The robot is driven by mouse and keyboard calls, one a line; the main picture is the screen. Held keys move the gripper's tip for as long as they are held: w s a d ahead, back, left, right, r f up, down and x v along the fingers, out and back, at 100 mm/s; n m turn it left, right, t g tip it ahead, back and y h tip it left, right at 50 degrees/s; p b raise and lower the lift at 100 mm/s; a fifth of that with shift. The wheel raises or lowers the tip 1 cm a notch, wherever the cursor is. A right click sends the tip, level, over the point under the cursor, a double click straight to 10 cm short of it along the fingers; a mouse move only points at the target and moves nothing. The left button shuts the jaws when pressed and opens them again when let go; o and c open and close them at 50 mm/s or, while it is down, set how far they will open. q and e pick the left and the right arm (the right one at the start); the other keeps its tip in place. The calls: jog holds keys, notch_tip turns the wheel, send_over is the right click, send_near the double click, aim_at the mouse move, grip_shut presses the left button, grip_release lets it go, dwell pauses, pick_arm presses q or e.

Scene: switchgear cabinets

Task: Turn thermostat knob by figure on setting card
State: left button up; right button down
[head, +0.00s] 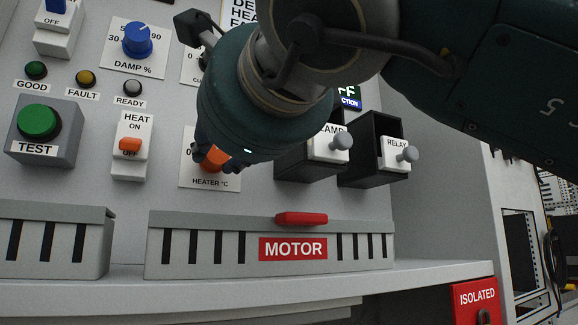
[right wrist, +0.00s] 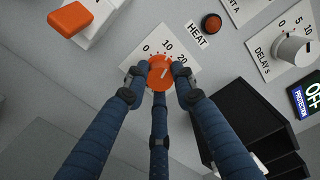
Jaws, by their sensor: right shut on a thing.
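The orange heater knob (head: 214,158) sits on a white plate (head: 208,184) labelled HEATER °C, low on the panel. My right gripper (head: 217,166) has its fingers closed around this knob. In the right wrist view the knob (right wrist: 161,73) is between the blue fingertips of the gripper (right wrist: 160,80). Its pale pointer mark leans up and right, toward the stretch between 10 and 20. The scale shows 0, 10 and 20; the rest is covered. A white card (head: 241,12) with black print shows at the top, mostly hidden by my right arm. My left gripper is not in view.
The orange HEAT switch (head: 130,144) is left of the knob. The black LAMP (head: 310,160) and RELAY (head: 372,150) housings stick out on the right. The grey MOTOR trunking (head: 200,257), with a red handle (head: 302,218), runs below. A blue DAMP knob (head: 137,38) is above.

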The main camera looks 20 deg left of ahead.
jog(key=shift+s+n+p, duration=0.1)
jog(key=shift+n+p, duration=0.6)
jog(key=shift+n, duration=2.6)
jog(key=shift+a+f, duration=0.1)
jog(key=c, duration=1.4)
grip_release()
jog(key=shift+c, duration=0.2)
jog(key=shift+s, duration=0.15)
jog(key=v, duration=1.2)
